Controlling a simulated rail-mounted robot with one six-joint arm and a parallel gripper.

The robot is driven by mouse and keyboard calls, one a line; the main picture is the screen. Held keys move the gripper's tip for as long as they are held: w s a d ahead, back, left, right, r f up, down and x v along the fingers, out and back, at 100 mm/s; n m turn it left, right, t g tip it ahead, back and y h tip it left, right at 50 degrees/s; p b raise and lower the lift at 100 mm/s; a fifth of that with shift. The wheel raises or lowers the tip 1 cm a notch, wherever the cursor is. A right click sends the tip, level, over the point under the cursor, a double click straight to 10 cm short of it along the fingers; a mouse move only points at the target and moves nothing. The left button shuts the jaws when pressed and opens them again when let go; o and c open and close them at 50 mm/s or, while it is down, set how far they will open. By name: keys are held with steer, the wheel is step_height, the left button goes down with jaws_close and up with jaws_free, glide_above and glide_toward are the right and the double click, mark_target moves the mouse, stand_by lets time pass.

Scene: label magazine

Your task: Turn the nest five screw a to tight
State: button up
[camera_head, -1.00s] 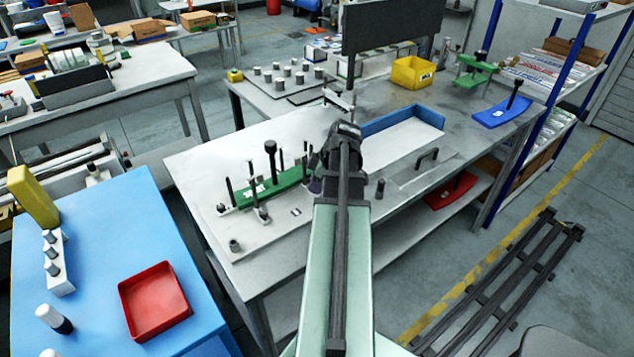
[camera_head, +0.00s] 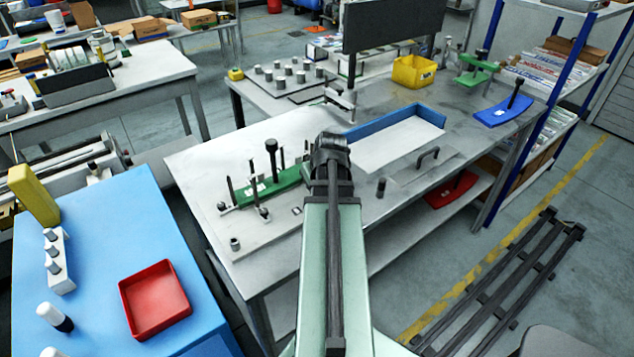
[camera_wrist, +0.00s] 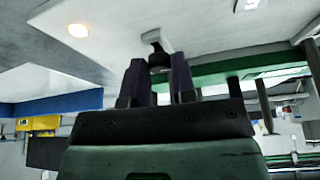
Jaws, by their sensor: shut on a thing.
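In the wrist view my gripper (camera_wrist: 158,78) has its two dark fingers on either side of a small dark screw head (camera_wrist: 158,60). It is shut on this head, which stands at a pale block on the white plate. The green nest bar (camera_wrist: 215,72) with dark posts runs to the right of the fingers. In the head view the green nest bar (camera_head: 286,192) lies on the white plate, left of my wrist. My wrist hides the fingertips and the held screw there. The screw's tightness cannot be seen.
A black-knobbed post (camera_head: 271,160) and thin dark pins stand close left of my wrist. A blue-edged tray (camera_head: 400,138), a grey handle (camera_head: 428,155) and a short dark peg (camera_head: 381,187) lie to the right. A dark panel (camera_head: 392,22) stands behind.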

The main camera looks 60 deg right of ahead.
steer(key=m+g+h, duration=0.1)
steer(key=m, duration=0.5)
steer(key=shift+w+a+g+h, duration=0.15)
steer(key=shift+g+h, duration=0.25)
steer(key=shift+m, duration=0.4)
steer(key=o, duration=0.7)
steer(key=shift+c, duration=0.2)
steer(key=p+v, duration=1)
steer(key=v, duration=0.1)
steer(key=shift+f, duration=0.15)
